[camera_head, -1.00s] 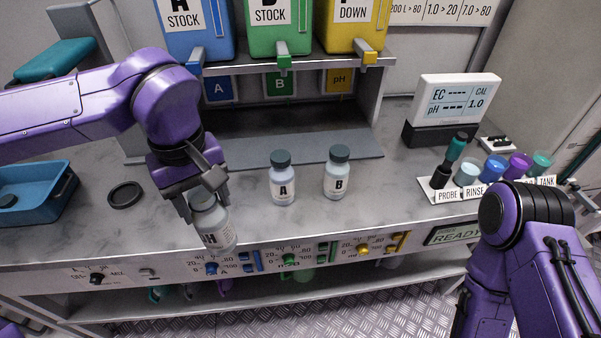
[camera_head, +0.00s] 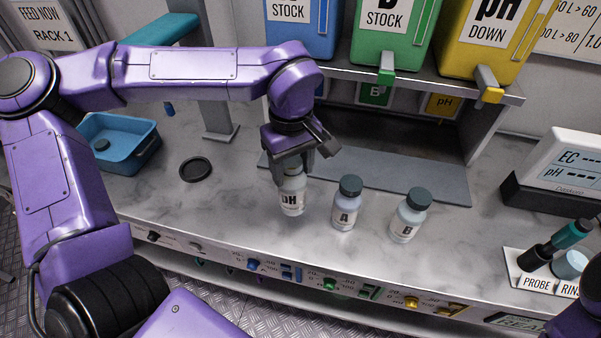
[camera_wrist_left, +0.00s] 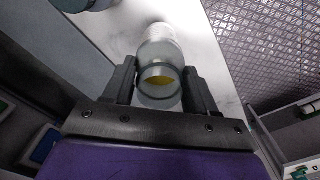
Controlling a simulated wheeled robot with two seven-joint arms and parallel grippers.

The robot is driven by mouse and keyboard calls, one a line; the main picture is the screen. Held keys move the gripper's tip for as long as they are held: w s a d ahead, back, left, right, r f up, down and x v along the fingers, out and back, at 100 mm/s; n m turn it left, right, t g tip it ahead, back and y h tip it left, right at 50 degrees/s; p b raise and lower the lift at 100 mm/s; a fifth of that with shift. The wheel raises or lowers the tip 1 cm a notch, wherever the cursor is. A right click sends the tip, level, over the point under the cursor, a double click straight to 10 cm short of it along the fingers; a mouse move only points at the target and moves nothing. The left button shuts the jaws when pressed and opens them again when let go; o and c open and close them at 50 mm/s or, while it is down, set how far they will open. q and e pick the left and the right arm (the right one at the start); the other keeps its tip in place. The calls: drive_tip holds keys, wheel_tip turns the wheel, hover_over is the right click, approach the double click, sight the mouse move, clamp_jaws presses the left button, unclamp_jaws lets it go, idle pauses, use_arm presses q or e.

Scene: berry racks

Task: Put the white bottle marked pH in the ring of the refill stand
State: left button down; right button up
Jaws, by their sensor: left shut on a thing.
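The white bottle marked pH (camera_head: 291,200) is upright or nearly so over the counter, left of bottles A and B. My left gripper (camera_head: 288,173) is shut around its upper part and hides its top. I cannot tell whether its base touches the counter. In the left wrist view, the bottle (camera_wrist_left: 160,50) sits between my left fingers (camera_wrist_left: 160,90), with yellow showing inside its near end. A black ring or disc (camera_head: 195,169) lies flat on the counter to the left. I cannot tell whether it belongs to the refill stand. My right gripper is out of view.
Bottle A (camera_head: 346,211) and bottle B (camera_head: 407,221) stand close to the right. A grey post (camera_head: 216,112) stands behind the black ring. A blue tray (camera_head: 118,143) is at left. Stock tanks (camera_head: 392,32) hang over the back shelf. The probe holder (camera_head: 540,272) is at right.

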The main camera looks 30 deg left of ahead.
use_arm(q)
drive_tip(key=shift+w+a+f, duration=0.1)
drive_tip(key=shift+w+f, duration=0.65)
drive_tip(key=shift+f, duration=0.3)
drive_tip(key=f, duration=0.2)
drive_tip(key=w+f, duration=0.1)
drive_tip(key=f, duration=0.1)
drive_tip(key=shift+a+f, duration=0.1)
drive_tip(key=shift+s, duration=0.15)
drive_tip(key=shift+c, duration=1.7)
unclamp_jaws()
